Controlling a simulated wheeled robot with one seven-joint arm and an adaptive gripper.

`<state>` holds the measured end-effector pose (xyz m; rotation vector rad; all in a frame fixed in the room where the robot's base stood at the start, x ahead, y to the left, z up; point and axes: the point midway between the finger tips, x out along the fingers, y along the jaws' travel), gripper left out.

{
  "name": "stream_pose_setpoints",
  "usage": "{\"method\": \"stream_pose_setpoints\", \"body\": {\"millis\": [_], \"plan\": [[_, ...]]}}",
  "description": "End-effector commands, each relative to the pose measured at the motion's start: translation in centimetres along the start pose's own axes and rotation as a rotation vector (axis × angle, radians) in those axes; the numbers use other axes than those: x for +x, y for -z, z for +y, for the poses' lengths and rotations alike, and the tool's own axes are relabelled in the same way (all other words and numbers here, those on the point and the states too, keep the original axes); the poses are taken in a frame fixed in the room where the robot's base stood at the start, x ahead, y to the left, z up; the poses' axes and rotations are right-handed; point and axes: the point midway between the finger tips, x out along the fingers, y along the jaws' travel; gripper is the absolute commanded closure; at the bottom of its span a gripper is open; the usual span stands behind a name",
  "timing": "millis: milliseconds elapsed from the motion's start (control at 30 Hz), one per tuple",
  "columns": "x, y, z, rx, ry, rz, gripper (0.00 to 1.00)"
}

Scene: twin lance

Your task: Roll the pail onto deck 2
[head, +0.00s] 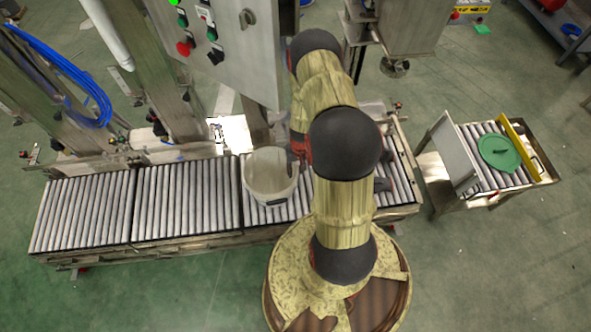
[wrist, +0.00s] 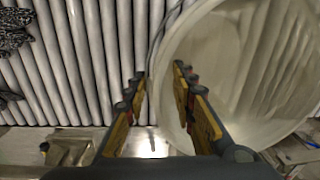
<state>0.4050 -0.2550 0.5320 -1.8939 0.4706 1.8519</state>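The pail (head: 270,178) is a white, open-topped bucket standing upright on the roller conveyor, just left of my arm in the head view. In the wrist view its round rim and wall (wrist: 235,55) fill the right side, and it looks empty. My gripper (wrist: 159,75) is open, with its fingers apart. The left finger is outside the pail and the right finger overlaps the pail's opening, so the near wall lies between them. I cannot tell whether the fingers touch it. The roller decks (head: 188,203) run left of the pail; no deck number is readable.
A separate roller cart (head: 470,140) at the right holds a green lid (head: 499,152), with a white panel and a yellow bar beside it. A control box (head: 225,45) and posts stand behind the conveyor. The left rollers (head: 85,212) are clear.

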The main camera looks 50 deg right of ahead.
Motion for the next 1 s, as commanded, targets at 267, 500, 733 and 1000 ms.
{"method": "stream_pose_setpoints", "body": {"millis": [267,500,733,1000], "plan": [[-0.1,0.0,0.0,0.0,0.0,0.0,0.74],[-3.3,0.2,0.0,0.0,0.0,0.004,0.74],[-8.0,0.2,0.0,-0.001,0.0,0.003,0.74],[-11.4,0.1,0.0,0.0,0.0,0.001,0.74]]}}
